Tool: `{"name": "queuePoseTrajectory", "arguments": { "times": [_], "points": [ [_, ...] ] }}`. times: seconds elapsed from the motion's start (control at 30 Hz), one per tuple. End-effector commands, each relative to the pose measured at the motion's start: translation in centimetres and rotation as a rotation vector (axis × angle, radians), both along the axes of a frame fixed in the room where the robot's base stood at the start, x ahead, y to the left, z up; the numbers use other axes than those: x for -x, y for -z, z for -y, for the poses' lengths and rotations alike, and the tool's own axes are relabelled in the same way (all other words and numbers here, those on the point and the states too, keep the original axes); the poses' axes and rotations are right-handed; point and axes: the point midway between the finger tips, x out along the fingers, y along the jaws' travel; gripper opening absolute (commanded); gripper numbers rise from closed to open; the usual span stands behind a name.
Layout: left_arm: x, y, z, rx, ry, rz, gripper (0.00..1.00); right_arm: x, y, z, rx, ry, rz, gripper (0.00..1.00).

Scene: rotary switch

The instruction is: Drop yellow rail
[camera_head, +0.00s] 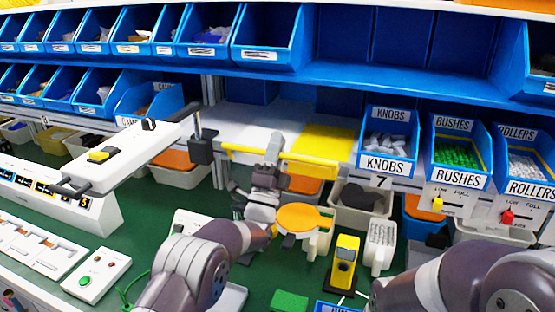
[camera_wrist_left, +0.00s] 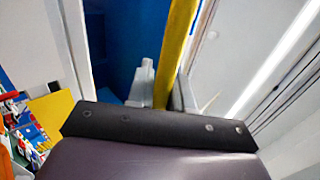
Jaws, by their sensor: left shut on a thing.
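The yellow rail (camera_head: 312,160) runs roughly level along the front of the white and yellow shelf surface in the head view. My left gripper (camera_head: 274,148) is shut on it, left of its middle, and hides a short stretch. In the left wrist view the yellow rail (camera_wrist_left: 178,48) passes between the two grey fingers of the left gripper (camera_wrist_left: 162,92). I cannot tell whether the rail touches the shelf edge. My right arm shows at the lower right of the head view, but its gripper is out of view.
Bins of knobs (camera_head: 387,142), bushes (camera_head: 457,152) and rollers (camera_head: 525,165) stand to the right. A white machine (camera_head: 125,160) is at the left. An orange round pad (camera_head: 303,217) and a yellow device (camera_head: 344,262) stand on the green bench below.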

Motion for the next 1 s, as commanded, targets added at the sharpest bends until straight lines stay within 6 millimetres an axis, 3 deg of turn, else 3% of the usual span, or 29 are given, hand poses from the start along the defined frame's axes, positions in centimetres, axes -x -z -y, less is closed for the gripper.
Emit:
{"name": "queuePoseTrajectory", "arguments": {
  "times": [0.4, 0.43, 0.47, 0.5, 0.77, 1.0],
  "points": [
    [0.0, 0.0, 0.0, 0.002, 0.000, 0.005, 0.00, 0.0, 0.3, 0.0, 0.000, 0.000, 0.000, 0.43],
    [0.0, 0.0, 0.0, 0.003, -0.001, 0.004, 0.27, 0.0, 0.3, 0.0, 0.000, 0.000, 0.000, 0.43],
    [0.0, 0.0, 0.0, 0.003, -0.001, 0.004, 0.37, 0.0, 0.3, 0.0, 0.000, 0.000, 0.000, 0.43],
    [0.0, 0.0, 0.0, 0.003, -0.001, 0.004, 0.40, 0.0, 0.3, 0.0, 0.000, 0.000, 0.000, 0.43],
    [0.1, 0.1, 0.0, 0.002, 0.000, 0.006, 0.40, 0.0, 0.3, 0.0, 0.000, 0.000, 0.000, 0.43],
    [2.9, 3.9, -1.2, 0.001, -0.001, 0.002, 0.40, 0.0, 2.0, 0.0, 0.000, 0.000, 0.000, 0.43]
  ]
}}
